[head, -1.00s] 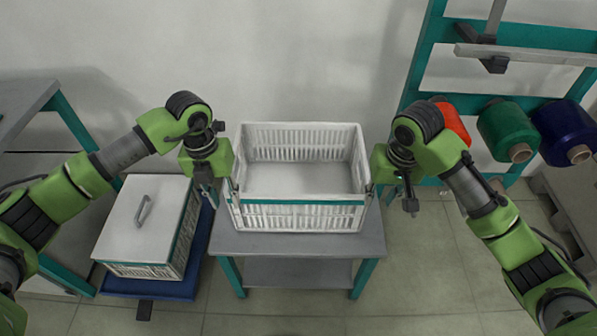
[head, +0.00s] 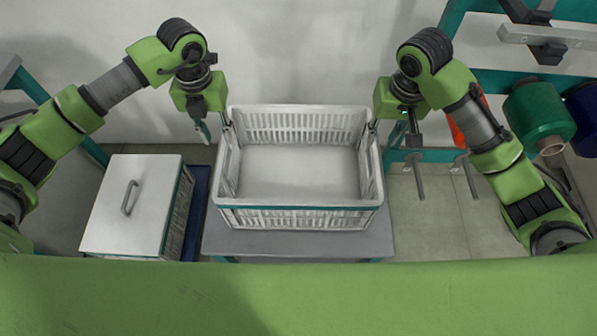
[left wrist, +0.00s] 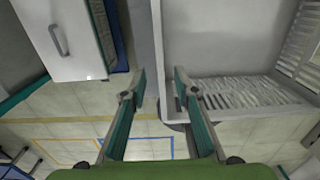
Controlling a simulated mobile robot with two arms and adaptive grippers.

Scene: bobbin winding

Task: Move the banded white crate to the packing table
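The white slatted crate (head: 300,217) with a teal band stands upright and empty on a grey-topped table (head: 300,244). My left gripper (head: 213,127) is at the crate's left side, near its far corner. In the left wrist view its fingers (left wrist: 160,88) are apart, with the crate's side wall (left wrist: 162,45) between them and a gap on the outer side. My right gripper (head: 394,126) is at the right side near the far corner, its fingers apart about the rim. Whether any finger touches the crate is unclear. I cannot tell which table is the packing table.
A lidded white box (head: 130,205) stands left of the table on a blue base. At right, a teal rack (head: 490,88) carries a green bobbin (head: 540,115) and a blue one (head: 585,115), with pegs sticking out. A wall closes the back.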

